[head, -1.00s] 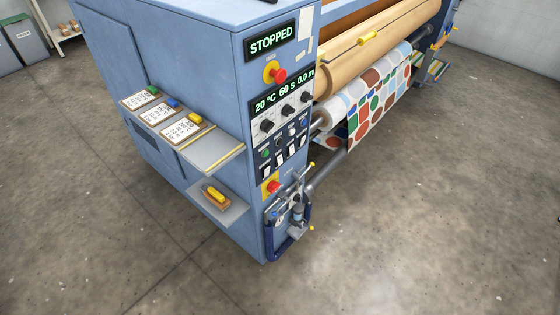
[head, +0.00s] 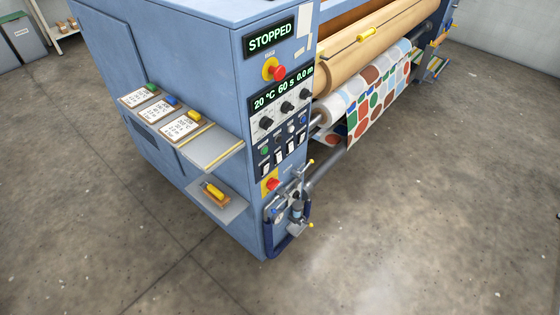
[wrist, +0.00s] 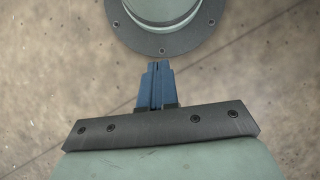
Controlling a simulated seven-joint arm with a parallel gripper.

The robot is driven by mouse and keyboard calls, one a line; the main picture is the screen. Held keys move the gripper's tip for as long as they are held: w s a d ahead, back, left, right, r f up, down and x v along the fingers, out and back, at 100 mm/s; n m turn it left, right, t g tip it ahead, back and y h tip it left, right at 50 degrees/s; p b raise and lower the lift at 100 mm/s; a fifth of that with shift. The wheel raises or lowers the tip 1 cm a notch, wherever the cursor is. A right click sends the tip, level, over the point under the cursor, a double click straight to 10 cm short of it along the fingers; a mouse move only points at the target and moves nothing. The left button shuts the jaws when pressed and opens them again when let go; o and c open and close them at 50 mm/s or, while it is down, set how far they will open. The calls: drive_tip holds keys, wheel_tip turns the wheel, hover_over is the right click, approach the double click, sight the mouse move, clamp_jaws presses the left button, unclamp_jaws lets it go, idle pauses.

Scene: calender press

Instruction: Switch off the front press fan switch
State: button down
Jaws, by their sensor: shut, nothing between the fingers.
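The blue press (head: 205,55) has a control panel on its end face in the head view. A row of rocker switches (head: 278,159) sits low on the panel, under several knobs (head: 287,106) and small round buttons. The switch labels are too small to read, so I cannot tell which is the front press fan switch or its position. My gripper (wrist: 157,68) shows only in the wrist view. Its blue fingers are together and empty, over bare concrete floor, with no switch in that view.
Patterned fabric (head: 378,106) hangs at right. The floor in front is clear.

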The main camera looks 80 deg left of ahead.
sight(279, 157)
drive_tip(key=s+a+r+n+t+y, duration=0.2)
drive_tip(key=s+a+r+n, duration=0.25)
drive_tip(key=a, duration=1.35)
drive_tip(key=s+a+r+n+t+y, duration=0.25)
drive_tip(key=s+a+r+n, duration=0.2)
drive_tip(key=a, duration=1.25)
drive_tip(key=s+a+r+n+t+y, duration=0.2)
drive_tip(key=s+a+r+n, duration=0.3)
drive_tip(key=a, duration=1.3)
drive_tip(key=s+a+r+n+y, duration=0.1)
drive_tip(key=a+r+n+y, duration=0.1)
drive_tip(key=a+r+y, duration=0.35)
drive_tip(key=a+r+n+y, duration=0.2)
drive_tip(key=a+r, duration=0.1)
drive_tip(key=a, duration=0.5)
drive_tip(key=s+a+r+n+y, duration=0.1)
drive_tip(key=a+r+n+y, duration=0.1)
drive_tip(key=r, duration=0.3)
drive_tip(key=s+a+r+n+y, duration=0.1)
drive_tip(key=r+n+y, duration=0.3)
drive_tip(key=r, duration=0.1)
drive_tip(key=shift+s+a+r, duration=0.15)
drive_tip(key=shift+a, duration=0.2)
drive_tip(key=shift+a+g, duration=0.1)
drive_tip(key=shift+g, duration=0.15)
drive_tip(key=s+a+f, duration=0.1)
drive_tip(key=s+a, duration=0.5)
drive_tip(key=shift+f, duration=0.15)
drive_tip(key=shift+s+a, duration=0.1)
drive_tip(key=shift+s, duration=0.05)
